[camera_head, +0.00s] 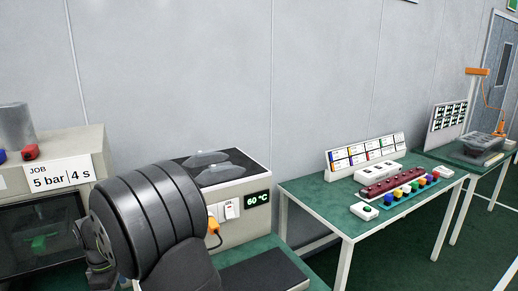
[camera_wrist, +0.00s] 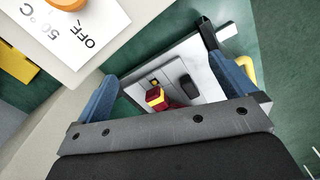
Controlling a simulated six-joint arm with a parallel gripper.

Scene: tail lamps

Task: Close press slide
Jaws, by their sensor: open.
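In the wrist view, a grey metal plate (camera_wrist: 207,70), which looks like the press slide, lies below my gripper (camera_wrist: 158,55). A red and yellow part (camera_wrist: 157,98) and a small black block (camera_wrist: 189,86) sit on the plate. A pale bar (camera_wrist: 229,31) sticks out near its upper right end. My gripper's blue fingers are spread wide with nothing visibly clamped between them. I cannot tell whether they touch the plate. In the head view, a beige machine marked "5 bar | 4 s" (camera_head: 86,149) stands at left, with a dark front opening. My arm hides part of it.
A green table (camera_head: 314,199) at right carries rows of coloured parts. In the wrist view, a panel marked "OFF, 50 °C" (camera_wrist: 100,25) with an orange knob (camera_wrist: 68,4) is close at upper left.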

